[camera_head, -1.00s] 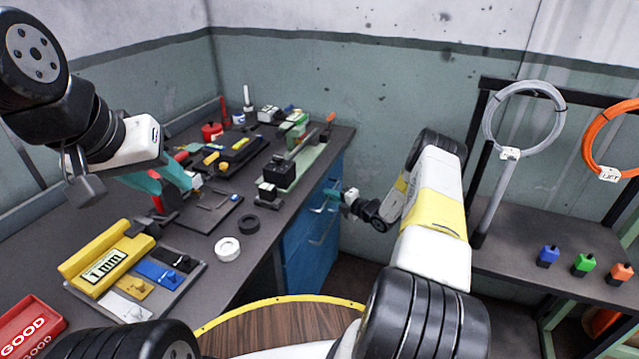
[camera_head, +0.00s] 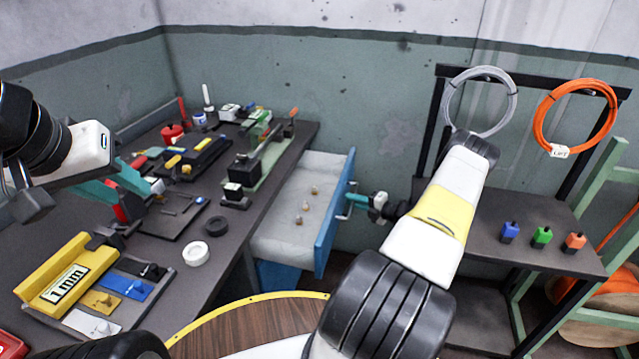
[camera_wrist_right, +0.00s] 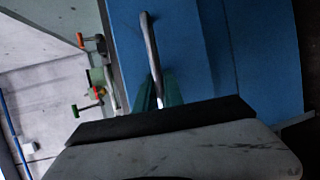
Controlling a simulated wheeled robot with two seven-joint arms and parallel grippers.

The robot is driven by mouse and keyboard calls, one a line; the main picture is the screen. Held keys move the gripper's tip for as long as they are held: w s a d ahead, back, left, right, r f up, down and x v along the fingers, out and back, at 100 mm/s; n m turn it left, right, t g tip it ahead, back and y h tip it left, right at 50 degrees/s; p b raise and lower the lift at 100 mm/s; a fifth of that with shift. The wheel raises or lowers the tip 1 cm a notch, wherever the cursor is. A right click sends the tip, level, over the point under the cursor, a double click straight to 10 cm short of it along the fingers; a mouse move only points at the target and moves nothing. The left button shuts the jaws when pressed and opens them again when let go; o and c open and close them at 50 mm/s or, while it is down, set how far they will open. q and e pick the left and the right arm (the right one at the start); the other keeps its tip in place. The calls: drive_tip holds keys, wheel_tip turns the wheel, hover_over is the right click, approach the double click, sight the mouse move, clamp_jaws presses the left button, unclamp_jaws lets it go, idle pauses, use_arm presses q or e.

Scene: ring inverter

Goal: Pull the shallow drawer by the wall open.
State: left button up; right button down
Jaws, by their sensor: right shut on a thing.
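The shallow drawer (camera_head: 283,237) by the wall stands well out from the dark workbench. Its inside is pale grey and holds a few small pieces (camera_head: 305,206). Its blue front (camera_head: 326,238) carries a metal bar handle (camera_head: 346,207). My right gripper (camera_head: 358,199) is shut on the handle from the right side. In the right wrist view the handle (camera_wrist_right: 150,45) runs between the teal fingers (camera_wrist_right: 158,92) against the blue front.
The bench (camera_head: 236,262) carries a yellow 1 mm block (camera_head: 66,283), a black ring (camera_head: 216,226), a white ring (camera_head: 195,253) and several tools. A rack (camera_head: 480,210) with grey and orange coils stands at the right. A round wooden top (camera_head: 250,325) is close in front.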

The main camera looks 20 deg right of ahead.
drive_tip(key=shift+s+d+f, duration=0.1)
drive_tip(key=shift+s+d, duration=0.45)
drive_tip(key=shift+d, duration=0.2)
drive_tip(key=shift+s+d, duration=0.5)
drive_tip(key=shift+d, duration=0.2)
drive_tip(key=c, duration=1.5)
unclamp_jaws()
drive_tip(key=shift+o, duration=0.2)
